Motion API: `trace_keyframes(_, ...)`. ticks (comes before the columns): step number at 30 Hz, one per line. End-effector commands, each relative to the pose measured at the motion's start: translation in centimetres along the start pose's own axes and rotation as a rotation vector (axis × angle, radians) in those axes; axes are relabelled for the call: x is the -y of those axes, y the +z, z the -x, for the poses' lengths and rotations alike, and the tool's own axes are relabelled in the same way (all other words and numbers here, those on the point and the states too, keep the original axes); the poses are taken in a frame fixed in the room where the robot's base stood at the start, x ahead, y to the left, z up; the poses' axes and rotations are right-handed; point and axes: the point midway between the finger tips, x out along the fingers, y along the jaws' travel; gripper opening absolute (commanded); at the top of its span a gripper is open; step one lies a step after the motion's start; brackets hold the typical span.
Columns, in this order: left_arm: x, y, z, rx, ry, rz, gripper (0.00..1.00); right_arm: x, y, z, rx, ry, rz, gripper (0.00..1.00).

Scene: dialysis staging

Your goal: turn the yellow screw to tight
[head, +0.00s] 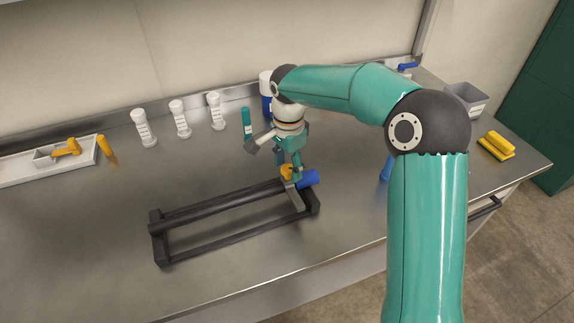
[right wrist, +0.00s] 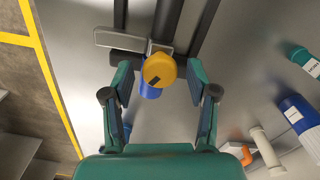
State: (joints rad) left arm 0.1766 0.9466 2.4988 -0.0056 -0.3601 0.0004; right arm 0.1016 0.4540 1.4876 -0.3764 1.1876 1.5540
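The yellow screw (head: 287,172) is a round knob at the right end of a dark frame (head: 235,235) on the steel bench. In the right wrist view the yellow screw (right wrist: 160,68) shows a dark mark on its lower left edge. A blue cylinder (head: 308,179) sits beside it; in the wrist view the blue cylinder (right wrist: 150,92) is partly hidden behind the screw. My right gripper (head: 290,168) points down at the screw. In the wrist view the right gripper (right wrist: 159,72) is open, one finger either side of the screw with gaps. My left gripper is not in view.
A white tray (head: 30,170) with yellow pieces is at left. A grey bin (head: 466,98) and yellow blocks (head: 497,146) are at right. The bench (head: 90,225) is clear left of the frame.

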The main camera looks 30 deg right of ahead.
Motion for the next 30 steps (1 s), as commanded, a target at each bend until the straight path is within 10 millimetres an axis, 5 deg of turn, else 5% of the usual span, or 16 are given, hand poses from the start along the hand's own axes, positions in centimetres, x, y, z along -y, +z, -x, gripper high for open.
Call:
trace_keyframes(14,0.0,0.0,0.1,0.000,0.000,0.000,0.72,0.1,0.0,1.3,-0.001,-0.002,0.001,0.62)
trace_keyframes(30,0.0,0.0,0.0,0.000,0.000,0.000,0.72,0.2,0.0,10.8,-0.001,-0.002,0.001,0.62)
